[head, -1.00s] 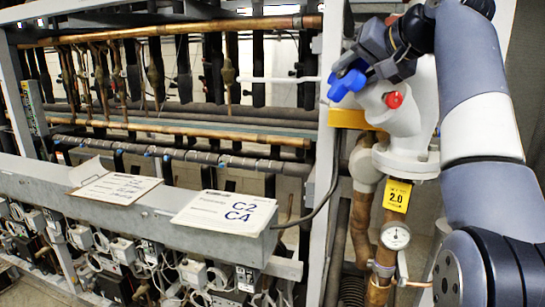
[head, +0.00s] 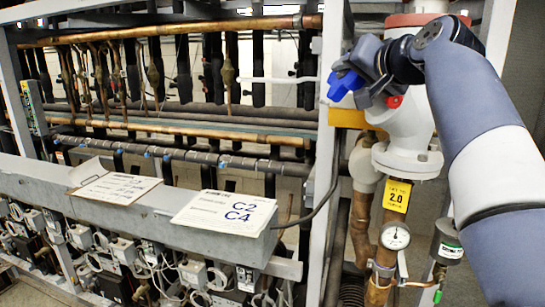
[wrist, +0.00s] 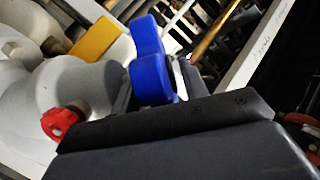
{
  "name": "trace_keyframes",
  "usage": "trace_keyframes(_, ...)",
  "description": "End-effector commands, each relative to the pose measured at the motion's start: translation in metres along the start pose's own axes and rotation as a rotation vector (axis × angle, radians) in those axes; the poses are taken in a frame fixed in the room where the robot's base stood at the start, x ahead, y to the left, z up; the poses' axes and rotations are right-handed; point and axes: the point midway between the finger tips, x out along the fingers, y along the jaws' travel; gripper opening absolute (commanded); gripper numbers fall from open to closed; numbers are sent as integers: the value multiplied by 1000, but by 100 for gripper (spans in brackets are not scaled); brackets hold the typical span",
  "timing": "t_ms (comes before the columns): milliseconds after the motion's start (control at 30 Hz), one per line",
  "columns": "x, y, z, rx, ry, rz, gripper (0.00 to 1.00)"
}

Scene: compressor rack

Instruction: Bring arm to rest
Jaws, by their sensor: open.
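My gripper (head: 358,84) is at the upper right of the head view, in front of a white valve body (head: 407,128). A blue handle (head: 345,85) is at the gripper's tip. In the wrist view the blue handle (wrist: 150,62) stands just beyond the dark gripper body, close to the jaws. The jaws are open; I cannot tell whether they touch the handle. A red cap (head: 394,102) sits on the valve beside the gripper and also shows in the wrist view (wrist: 58,122). My arm reaches in from the right edge.
A grey rack post (head: 326,120) stands left of the valve. A yellow 2.0 tag (head: 397,196) and a round gauge (head: 396,236) are below it. A grey beam (head: 150,205) carries paper signs on the left. Copper pipes (head: 180,134) run behind.

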Motion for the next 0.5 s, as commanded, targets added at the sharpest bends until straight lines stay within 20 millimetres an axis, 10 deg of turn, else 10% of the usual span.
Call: trace_keyframes(500,0,0,4,-1,219,0,42)
